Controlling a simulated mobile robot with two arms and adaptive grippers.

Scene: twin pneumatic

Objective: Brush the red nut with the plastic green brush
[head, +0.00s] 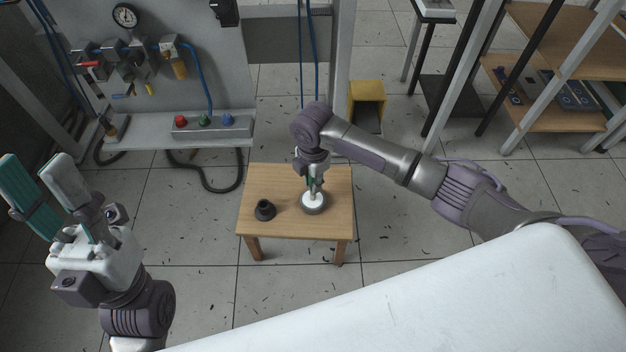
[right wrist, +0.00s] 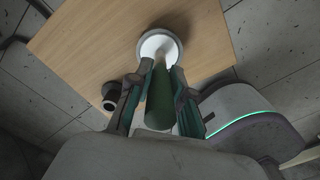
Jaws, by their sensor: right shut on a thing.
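My right gripper (head: 314,182) is over the small wooden table and shut on the green brush. In the right wrist view the brush's green handle (right wrist: 160,100) lies between the fingers. Its pale far end points into a round grey dish with a white inside (right wrist: 161,38), also visible in the head view (head: 314,206). The brush tip is hard to tell from the white. A red round piece (head: 180,121), which may be the red nut, sits on a grey block on the wall-side shelf, beside a green and a blue one. My left gripper (head: 38,175) is open and empty.
A black round piece (head: 265,210) stands on the table (head: 260,179) left of the dish. A panel with a gauge (head: 125,16), valves and blue hoses rises behind the shelf (head: 140,135). A dark hose (head: 222,190) loops below. A yellow box (head: 366,98) stands behind the table.

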